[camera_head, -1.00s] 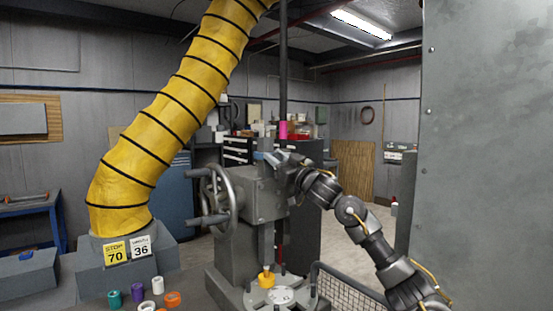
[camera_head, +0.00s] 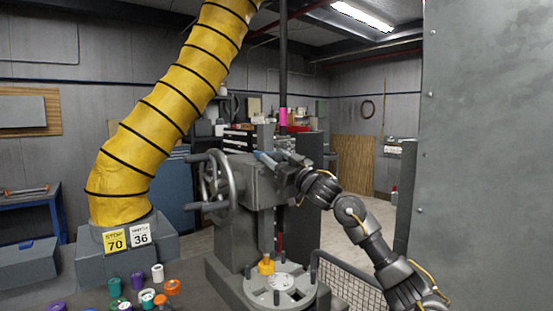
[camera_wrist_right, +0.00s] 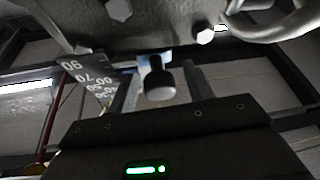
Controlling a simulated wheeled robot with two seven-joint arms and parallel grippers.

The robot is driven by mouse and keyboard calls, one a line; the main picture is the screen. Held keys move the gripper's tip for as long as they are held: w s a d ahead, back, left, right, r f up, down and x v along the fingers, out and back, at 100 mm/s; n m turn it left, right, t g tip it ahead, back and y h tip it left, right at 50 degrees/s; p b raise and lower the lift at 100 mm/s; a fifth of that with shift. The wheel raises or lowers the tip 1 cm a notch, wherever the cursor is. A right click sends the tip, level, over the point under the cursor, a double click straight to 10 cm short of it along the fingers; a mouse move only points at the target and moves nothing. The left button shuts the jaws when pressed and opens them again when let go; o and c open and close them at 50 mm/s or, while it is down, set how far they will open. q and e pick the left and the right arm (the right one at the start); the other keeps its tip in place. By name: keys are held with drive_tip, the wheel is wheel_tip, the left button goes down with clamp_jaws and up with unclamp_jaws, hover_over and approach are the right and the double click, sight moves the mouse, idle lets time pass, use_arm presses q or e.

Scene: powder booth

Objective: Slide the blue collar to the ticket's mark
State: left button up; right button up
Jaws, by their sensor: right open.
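The blue collar shows as a small pale-blue piece (camera_wrist_right: 146,60) behind a black knob (camera_wrist_right: 160,84) in the right wrist view, beside a dark scale (camera_wrist_right: 88,76) with white numbers such as 90 and 70. In the head view a bluish piece (camera_head: 264,158) shows at the grey machine's head (camera_head: 262,186), just left of my right gripper (camera_head: 279,162). My right gripper is open; whether it touches the collar I cannot tell. A yellow ticket (camera_head: 115,241) reads STOP 70; a white ticket (camera_head: 140,235) reads 36. My left gripper is out of view.
A handwheel (camera_head: 218,183) juts left from the machine. A pink band (camera_head: 283,117) sits on its dark upright rod. A wire guard (camera_head: 345,290) and a large grey panel (camera_head: 487,150) stand on the right.

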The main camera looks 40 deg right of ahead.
drive_tip(key=shift+s+f+b, duration=0.25)
drive_tip(key=shift+s+b, duration=0.05)
drive_tip(key=b+v, duration=0.5)
drive_tip(key=v, duration=0.5)
drive_tip(key=shift+s+d, duration=0.1)
drive_tip(key=shift+s, duration=0.05)
